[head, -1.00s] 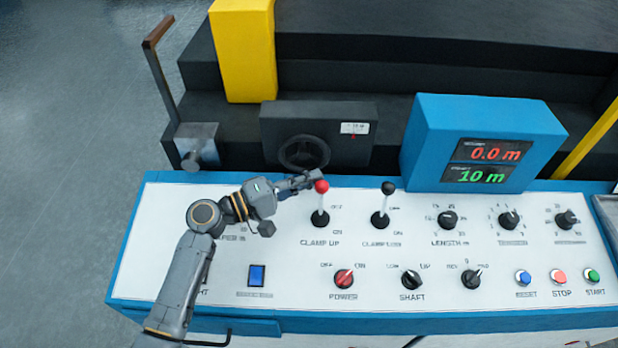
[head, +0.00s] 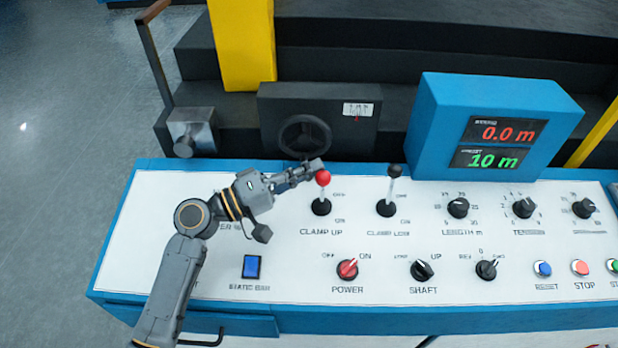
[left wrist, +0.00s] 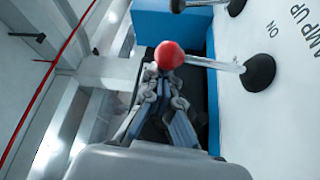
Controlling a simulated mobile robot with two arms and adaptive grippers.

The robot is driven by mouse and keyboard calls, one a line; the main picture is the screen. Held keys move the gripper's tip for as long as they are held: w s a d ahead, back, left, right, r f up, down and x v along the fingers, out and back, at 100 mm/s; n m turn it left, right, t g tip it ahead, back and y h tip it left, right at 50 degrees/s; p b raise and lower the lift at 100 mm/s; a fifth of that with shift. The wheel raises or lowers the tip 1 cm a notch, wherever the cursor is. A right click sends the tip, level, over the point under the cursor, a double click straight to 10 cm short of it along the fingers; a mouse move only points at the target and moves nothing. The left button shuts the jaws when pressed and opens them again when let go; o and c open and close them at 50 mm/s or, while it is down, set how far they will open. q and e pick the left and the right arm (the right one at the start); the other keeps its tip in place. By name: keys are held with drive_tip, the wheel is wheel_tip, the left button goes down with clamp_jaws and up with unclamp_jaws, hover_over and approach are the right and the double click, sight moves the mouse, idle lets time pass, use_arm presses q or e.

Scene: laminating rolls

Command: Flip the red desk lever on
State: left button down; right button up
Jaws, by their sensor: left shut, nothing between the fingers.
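The red lever (head: 323,179) stands on the white desk panel above the label CLAMP UP. Its red ball tops a clear stem on a black base, with OFF marked on the far side and ON on the near side. It stands roughly upright. My left gripper (head: 316,167) is shut and empty, with its fingertips right beside the ball, at its far left side. In the left wrist view the red ball (left wrist: 169,55) is just beyond the shut fingertips (left wrist: 160,72); I cannot tell if they touch. My right gripper is not in view.
A black-knobbed lever (head: 394,171) stands right of the red one. A blue display box (head: 490,125) is at the back right. A black handwheel (head: 305,137) lies behind. Several knobs, including the red power knob (head: 347,269), and buttons line the panel's front.

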sight(323, 184)
use_arm(q)
drive_tip(key=shift+s+f+b, duration=0.15)
drive_tip(key=shift+s+b, duration=0.4)
drive_tip(key=shift+s, duration=0.25)
drive_tip(key=shift+s+f+b, duration=0.1)
drive_tip(key=shift+s+b, duration=0.4)
drive_tip(key=shift+s, duration=0.25)
drive_tip(key=shift+s+f+b, duration=0.1)
drive_tip(key=shift+s+b, duration=0.2)
drive_tip(key=shift+s, duration=0.1)
drive_tip(key=shift+s+d+f, duration=0.1)
drive_tip(key=shift+f, duration=0.05)
